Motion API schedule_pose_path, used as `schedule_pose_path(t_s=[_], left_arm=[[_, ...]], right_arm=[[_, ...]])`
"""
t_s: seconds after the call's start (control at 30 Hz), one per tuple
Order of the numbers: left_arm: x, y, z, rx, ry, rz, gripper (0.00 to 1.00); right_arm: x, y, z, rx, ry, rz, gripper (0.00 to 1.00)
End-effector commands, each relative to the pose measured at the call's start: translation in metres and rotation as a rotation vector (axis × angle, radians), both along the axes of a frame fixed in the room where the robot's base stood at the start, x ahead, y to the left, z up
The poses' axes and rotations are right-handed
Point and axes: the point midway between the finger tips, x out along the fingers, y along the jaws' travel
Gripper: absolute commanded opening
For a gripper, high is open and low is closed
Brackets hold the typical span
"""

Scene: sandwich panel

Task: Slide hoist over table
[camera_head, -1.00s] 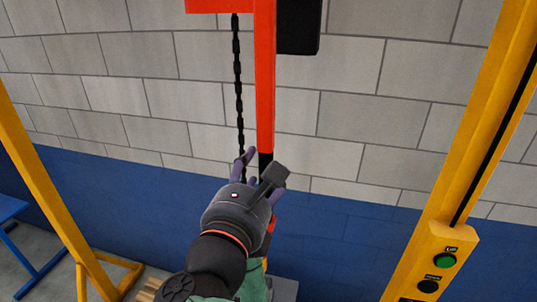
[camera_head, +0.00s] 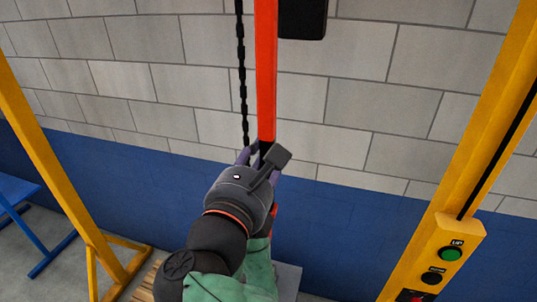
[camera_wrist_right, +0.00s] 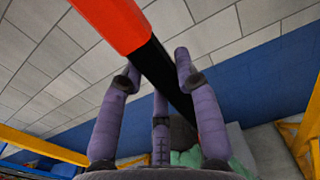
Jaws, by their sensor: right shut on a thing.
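The hoist shows as a red vertical bar (camera_head: 266,70) with a black lower section, and a black chain (camera_head: 242,75) hangs just left of it. My right gripper (camera_head: 262,152) is at the bar's black lower section. In the right wrist view the fingers of the gripper (camera_wrist_right: 160,82) stand on both sides of the black section (camera_wrist_right: 165,75), below the red part (camera_wrist_right: 110,22), and are shut on it. The gripper hides part of the bar in the head view. My left gripper is not in view. I cannot make out the table for certain.
A yellow post (camera_head: 490,120) at the right carries a control box with a green UP button (camera_head: 450,254) and a black button (camera_head: 432,278). A yellow slanted frame (camera_head: 45,150) and a blue frame (camera_head: 15,190) stand left. A grey and blue wall is behind.

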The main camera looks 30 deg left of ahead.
Motion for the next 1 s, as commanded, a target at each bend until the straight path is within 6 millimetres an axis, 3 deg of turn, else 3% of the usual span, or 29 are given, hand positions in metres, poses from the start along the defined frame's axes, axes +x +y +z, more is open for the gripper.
schedule_pose_path(t_s=[0.23, 0.27, 0.33, 0.73, 1.0], left_arm=[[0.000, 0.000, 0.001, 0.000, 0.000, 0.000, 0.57], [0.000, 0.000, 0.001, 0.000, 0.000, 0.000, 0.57], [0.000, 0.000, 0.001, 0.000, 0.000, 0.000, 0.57], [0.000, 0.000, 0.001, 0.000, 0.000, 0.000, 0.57], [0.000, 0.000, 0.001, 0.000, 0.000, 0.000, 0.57]], right_arm=[[-0.001, 0.004, 0.001, 0.002, -0.001, 0.007, 0.00], [-0.001, 0.004, 0.001, 0.002, -0.001, 0.007, 0.38], [-0.001, 0.004, 0.000, 0.001, -0.001, 0.006, 0.57], [-0.006, 0.002, 0.001, 0.002, -0.001, 0.007, 0.57], [-0.043, -0.006, 0.001, 0.002, -0.002, 0.009, 0.57]])
